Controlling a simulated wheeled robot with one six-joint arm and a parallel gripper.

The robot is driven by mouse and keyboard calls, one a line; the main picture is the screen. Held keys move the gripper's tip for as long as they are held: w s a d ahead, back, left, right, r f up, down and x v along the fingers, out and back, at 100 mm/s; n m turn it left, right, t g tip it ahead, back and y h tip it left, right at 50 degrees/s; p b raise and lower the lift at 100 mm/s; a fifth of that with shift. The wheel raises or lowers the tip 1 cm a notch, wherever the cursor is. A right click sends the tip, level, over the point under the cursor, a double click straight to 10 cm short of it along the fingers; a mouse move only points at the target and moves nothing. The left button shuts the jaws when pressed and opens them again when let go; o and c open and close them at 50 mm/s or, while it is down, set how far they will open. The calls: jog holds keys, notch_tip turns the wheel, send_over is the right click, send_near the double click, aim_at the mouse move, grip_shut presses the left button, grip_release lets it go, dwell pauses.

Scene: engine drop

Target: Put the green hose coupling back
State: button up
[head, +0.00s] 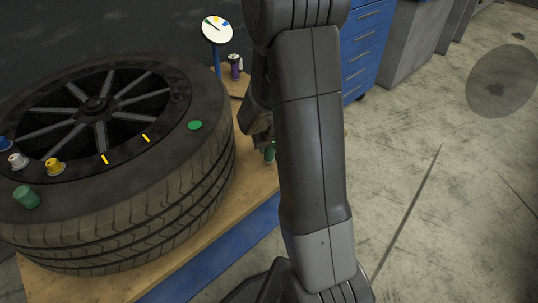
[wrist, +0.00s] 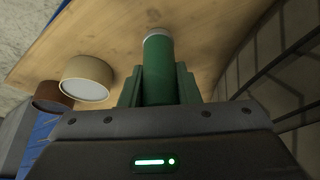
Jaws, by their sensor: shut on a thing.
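A green cylinder with a pale ring at its end, which looks like the green hose coupling (wrist: 158,65), is between the fingers of my gripper (wrist: 158,88) in the wrist view. My gripper is shut on it. In the head view the green coupling (head: 269,154) shows small beside my arm, near the wheel's right side, with most of my gripper hidden behind the arm. A flat green disc (head: 195,125) lies on the tyre's top at right. Another green cylinder (head: 26,197) stands on the tyre at front left.
The large wheel (head: 190,190) lies flat on a wooden bench top (head: 262,178). Yellow, white and blue fittings (head: 53,166) sit on its left. A round dial (head: 217,29) stands behind. Beige (wrist: 86,80) and brown (wrist: 53,97) cylinders show left of my gripper.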

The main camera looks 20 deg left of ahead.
jog(key=shift+f, duration=1.25)
jog(key=shift+b, duration=0.3)
jog(key=shift+f, duration=0.2)
jog(key=o, duration=1.1)
jog(key=shift+r, duration=0.55)
jog(key=p+v, duration=0.3)
jog(key=v, duration=0.8)
jog(key=shift+s+p, duration=0.15)
jog(key=shift+p, duration=0.2)
jog(key=shift+d+r, duration=0.1)
